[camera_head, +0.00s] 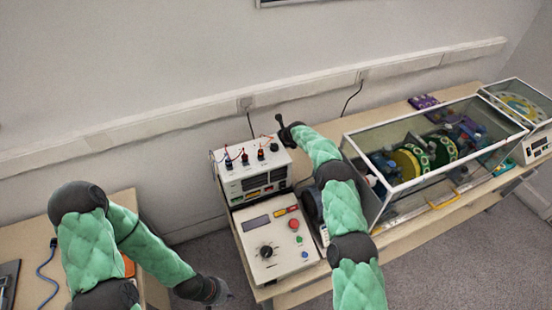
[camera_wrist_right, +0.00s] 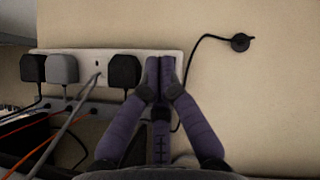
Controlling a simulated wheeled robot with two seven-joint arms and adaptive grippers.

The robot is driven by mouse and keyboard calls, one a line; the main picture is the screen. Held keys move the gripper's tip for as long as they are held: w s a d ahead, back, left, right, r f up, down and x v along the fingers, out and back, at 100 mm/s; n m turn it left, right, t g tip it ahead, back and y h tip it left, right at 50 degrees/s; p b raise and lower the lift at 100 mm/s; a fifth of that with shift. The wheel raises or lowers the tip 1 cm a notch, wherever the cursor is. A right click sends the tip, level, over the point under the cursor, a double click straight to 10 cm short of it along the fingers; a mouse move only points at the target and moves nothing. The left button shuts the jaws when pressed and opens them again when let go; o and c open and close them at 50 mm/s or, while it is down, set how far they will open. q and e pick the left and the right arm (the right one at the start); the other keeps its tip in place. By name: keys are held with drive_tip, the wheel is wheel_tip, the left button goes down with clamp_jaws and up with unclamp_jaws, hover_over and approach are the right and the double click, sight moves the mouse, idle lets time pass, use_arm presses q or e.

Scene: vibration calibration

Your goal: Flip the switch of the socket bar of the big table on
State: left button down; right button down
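The socket bar (camera_wrist_right: 80,58) is a white strip in the right wrist view, against a beige surface. Several dark and grey plugs sit in it. My right gripper (camera_wrist_right: 160,72) has its purple fingertips together over the bar's right end, with nothing visible between them. They hide that end, and I see no switch. Whether they touch the bar I cannot tell. In the head view my right gripper (camera_head: 281,122) is small, behind the white instrument on the big table (camera_head: 440,227). My left gripper (camera_head: 217,293) hangs at the bottom between the tables; its fingers are unclear.
A white instrument with leads (camera_head: 250,170) and a control box (camera_head: 275,245) stand left of my right arm. A glass case (camera_head: 460,115) stands to its right. A smaller table (camera_head: 30,265) is at the left. A cable (camera_wrist_right: 185,85) runs beside the fingers.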

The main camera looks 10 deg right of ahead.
drive_tip(key=f, duration=0.2)
drive_tip(key=f+b, duration=0.1)
drive_tip(key=shift+s+f, duration=0.2)
drive_tip(key=shift+f, duration=0.2)
drive_tip(key=shift+f+b, duration=0.65)
drive_tip(key=shift+s, duration=0.1)
idle(0.5)
drive_tip(key=shift+f+b, duration=0.4)
drive_tip(key=shift+s+f, duration=0.1)
drive_tip(key=shift+f, duration=0.2)
idle(0.7)
drive_tip(key=shift+r, duration=0.15)
drive_tip(key=shift+r, duration=0.6)
drive_tip(key=shift+w+r+p, duration=0.2)
drive_tip(key=shift+r+p, duration=0.2)
drive_tip(key=shift+r, duration=0.85)
drive_tip(key=shift+w+r+p, duration=0.2)
drive_tip(key=shift+r+p, duration=0.15)
drive_tip(key=shift+r, duration=0.9)
